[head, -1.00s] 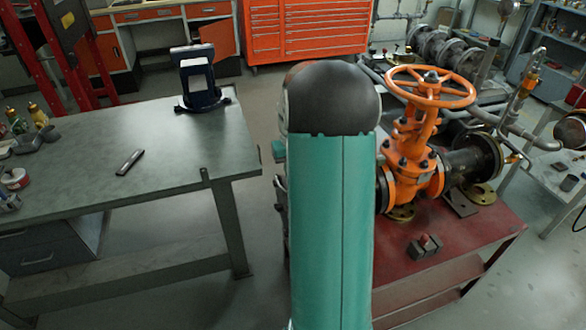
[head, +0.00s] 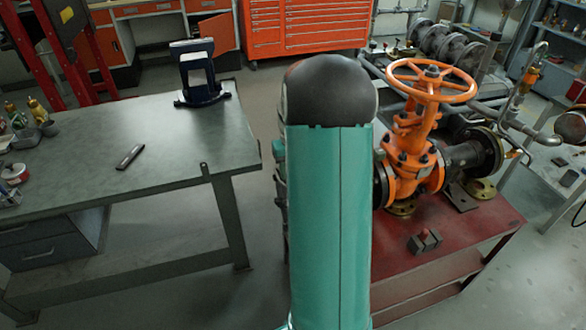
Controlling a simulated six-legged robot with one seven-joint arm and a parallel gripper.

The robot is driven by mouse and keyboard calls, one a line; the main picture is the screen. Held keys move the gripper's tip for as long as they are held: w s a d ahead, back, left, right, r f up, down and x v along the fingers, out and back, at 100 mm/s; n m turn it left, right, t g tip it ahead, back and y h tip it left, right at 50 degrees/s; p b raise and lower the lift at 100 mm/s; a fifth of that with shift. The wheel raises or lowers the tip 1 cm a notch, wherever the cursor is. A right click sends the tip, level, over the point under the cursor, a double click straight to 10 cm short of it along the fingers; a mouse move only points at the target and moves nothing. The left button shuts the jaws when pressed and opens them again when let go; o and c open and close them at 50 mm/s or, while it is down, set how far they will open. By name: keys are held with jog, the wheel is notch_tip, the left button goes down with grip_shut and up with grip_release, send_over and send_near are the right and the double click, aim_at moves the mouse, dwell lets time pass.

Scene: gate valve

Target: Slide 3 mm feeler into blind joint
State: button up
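The orange gate valve (head: 411,178) with its handwheel (head: 431,80) stands on a red table at the right. A dark flange (head: 470,157) and pipe join its right side. Another dark flange shows at its left edge, partly hidden by my arm. I cannot make out a gap in the joints or tell which is the blind joint. A small dark flat bar (head: 130,157) lies on the grey-green bench at the left; it may be a feeler set, but no marking is readable. My gripper is not visible; my green arm fills the middle.
The bench (head: 165,133) has a dark blue stand (head: 197,72) at its back and small fittings at its left edge. Open floor lies between bench and cabinet (head: 305,28).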

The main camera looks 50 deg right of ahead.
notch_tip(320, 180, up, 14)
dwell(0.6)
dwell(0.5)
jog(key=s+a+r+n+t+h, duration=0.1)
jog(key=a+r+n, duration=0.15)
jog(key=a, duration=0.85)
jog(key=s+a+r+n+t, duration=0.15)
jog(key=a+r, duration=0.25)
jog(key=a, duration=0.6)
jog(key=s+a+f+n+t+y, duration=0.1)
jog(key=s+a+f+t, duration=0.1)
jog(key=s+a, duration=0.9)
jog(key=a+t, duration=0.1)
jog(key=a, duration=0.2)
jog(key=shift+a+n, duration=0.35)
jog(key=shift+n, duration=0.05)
